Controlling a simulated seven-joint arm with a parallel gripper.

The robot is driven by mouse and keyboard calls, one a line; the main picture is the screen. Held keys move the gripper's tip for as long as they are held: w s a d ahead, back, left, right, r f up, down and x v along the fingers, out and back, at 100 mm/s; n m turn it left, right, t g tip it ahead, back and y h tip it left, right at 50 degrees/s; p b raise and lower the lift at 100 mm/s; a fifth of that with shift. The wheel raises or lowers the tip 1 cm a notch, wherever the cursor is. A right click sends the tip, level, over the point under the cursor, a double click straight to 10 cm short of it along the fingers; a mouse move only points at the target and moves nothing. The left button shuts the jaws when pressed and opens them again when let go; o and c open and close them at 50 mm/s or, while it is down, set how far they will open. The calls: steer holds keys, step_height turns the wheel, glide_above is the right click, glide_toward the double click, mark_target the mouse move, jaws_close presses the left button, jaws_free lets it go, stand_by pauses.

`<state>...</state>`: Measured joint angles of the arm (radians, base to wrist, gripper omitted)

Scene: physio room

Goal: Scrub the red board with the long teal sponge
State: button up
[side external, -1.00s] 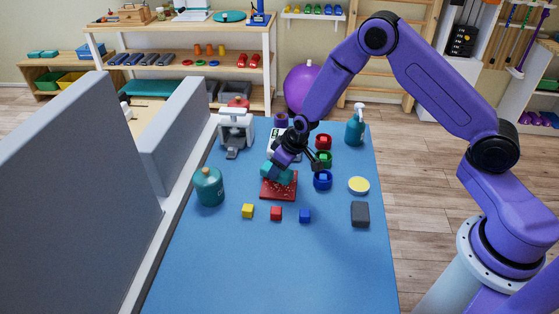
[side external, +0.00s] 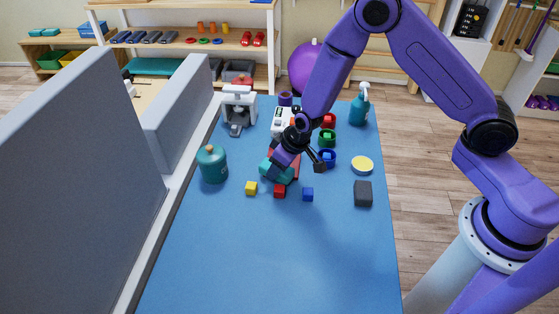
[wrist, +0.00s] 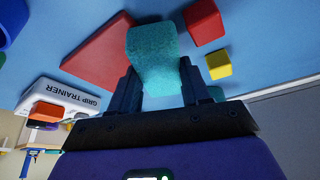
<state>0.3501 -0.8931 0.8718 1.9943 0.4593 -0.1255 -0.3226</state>
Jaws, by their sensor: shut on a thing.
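The teal sponge (side external: 275,171) is held in my gripper (side external: 283,162). In the wrist view the sponge (wrist: 152,50) sits between both fingers (wrist: 157,85) and sticks out past them. The red board (side external: 296,166) lies on the blue table and is mostly hidden by the sponge and gripper in the side view. In the wrist view the board (wrist: 98,50) shows as a flat red slab beside the sponge, which covers one edge of it. The sponge is at the board's near side. I cannot tell whether they touch.
Yellow (side external: 251,188), red (side external: 280,191) and blue (side external: 308,195) blocks lie close in front. The grip trainer (wrist: 62,97) is behind. The front table is clear.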

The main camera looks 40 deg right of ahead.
steer(key=shift+w+d, duration=3.7)
steer(key=shift+d, duration=0.05)
steer(key=shift+s+d, duration=0.1)
steer(key=shift+d, duration=0.2)
steer(key=shift+s+d, duration=0.2)
steer(key=shift+s, duration=0.05)
steer(key=shift+s+a, duration=0.2)
steer(key=shift+s, duration=0.05)
steer(key=shift+s+a, duration=3.6)
steer(key=shift+w+d, duration=3.75)
steer(key=shift+d, duration=0.05)
steer(key=shift+w+r, duration=0.1)
steer(key=shift+r, duration=0.05)
step_height(320, 180, up, 8)
